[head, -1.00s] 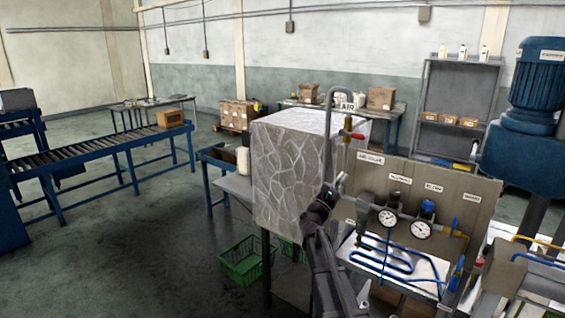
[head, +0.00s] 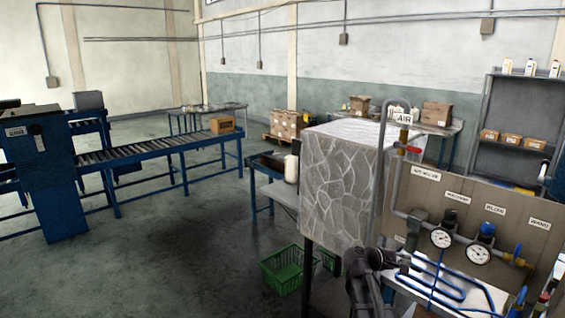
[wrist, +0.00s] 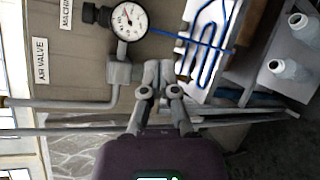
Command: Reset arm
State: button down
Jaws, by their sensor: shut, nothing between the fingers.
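My gripper (wrist: 158,75) is shut and empty in the wrist view. Its fingertips lie close in front of a grey fitting (wrist: 121,72) on the pipework of the tan panel; I cannot tell if they touch it. In the head view my dark arm is at the bottom, right of centre, below the stone-patterned box (head: 345,190). The gauge panel (head: 480,205) stands to the right of the arm, with labels, gauges and a blue coiled tube (head: 440,278). The wrist view also shows a gauge (wrist: 129,20) and the air valve label (wrist: 41,62).
A tall grey pipe (head: 378,170) rises beside the box, near the arm. Green crates (head: 284,268) sit on the floor left of the arm. White bottles (wrist: 290,70) show at the right in the wrist view. A blue roller conveyor (head: 150,160) stands at the left; the floor before it is clear.

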jog(key=s+a+f+m+g+y+b, duration=0.2)
jog(key=s+a+f+m+g+y, duration=0.2)
jog(key=s+a+f+m+y, duration=0.4)
jog(key=shift+s+a+f+y, duration=3.3)
jog(key=shift+s+a+f, duration=1.25)
jog(key=shift+a, duration=1.65)
jog(key=shift+s+r, duration=0.2)
jog(key=shift+s, duration=0.05)
